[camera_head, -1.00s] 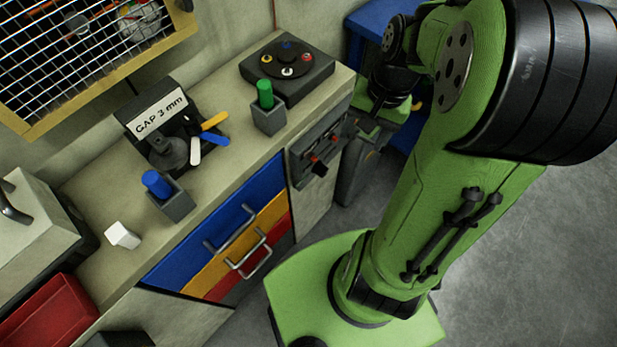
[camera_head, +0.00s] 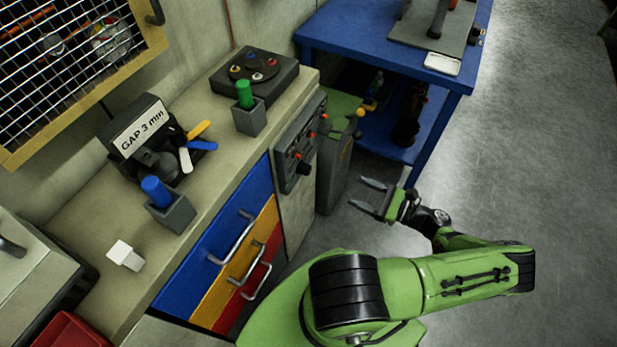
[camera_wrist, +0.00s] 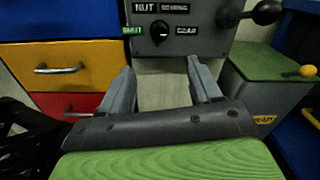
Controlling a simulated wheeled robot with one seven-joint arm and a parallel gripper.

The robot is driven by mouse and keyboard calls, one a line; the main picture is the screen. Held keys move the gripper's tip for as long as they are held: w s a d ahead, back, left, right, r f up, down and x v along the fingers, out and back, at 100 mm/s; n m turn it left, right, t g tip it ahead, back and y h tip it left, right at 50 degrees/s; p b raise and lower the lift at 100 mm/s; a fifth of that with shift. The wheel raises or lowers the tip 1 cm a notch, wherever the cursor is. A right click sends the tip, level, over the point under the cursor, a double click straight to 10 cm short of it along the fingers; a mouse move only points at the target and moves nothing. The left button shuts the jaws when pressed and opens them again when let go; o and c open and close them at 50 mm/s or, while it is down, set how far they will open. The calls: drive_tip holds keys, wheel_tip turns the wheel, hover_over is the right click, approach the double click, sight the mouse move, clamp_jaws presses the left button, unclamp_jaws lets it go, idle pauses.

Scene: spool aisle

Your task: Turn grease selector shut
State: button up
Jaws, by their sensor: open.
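The grease selector is a dark round knob (camera_wrist: 160,33) on a grey panel (camera_wrist: 205,42) in the wrist view. A green label, seemingly SHUT (camera_wrist: 132,30), lies at its left, a GEAR label (camera_wrist: 187,30) at its right and a NUT label (camera_wrist: 145,7) above left. I cannot tell surely where the knob points. In the head view the panel (camera_head: 291,143) is on the bench's right end. My gripper (camera_head: 363,195) is open and empty, right of the panel and apart from it. In the wrist view its fingers (camera_wrist: 164,76) sit below the knob.
A black ball-ended lever (camera_wrist: 265,12) sticks out at the panel's upper right. A green-topped grey box with a yellow knob (camera_head: 360,113) stands right of the panel. Drawers with metal handles (camera_head: 232,238) are left of it. A blue table (camera_head: 345,42) stands behind; the floor at right is clear.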

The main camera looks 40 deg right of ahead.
sight(310, 171)
drive_tip(key=x, duration=1.5)
drive_tip(key=shift+a, duration=0.15)
drive_tip(key=shift+s, duration=0.1)
drive_tip(key=c, duration=1)
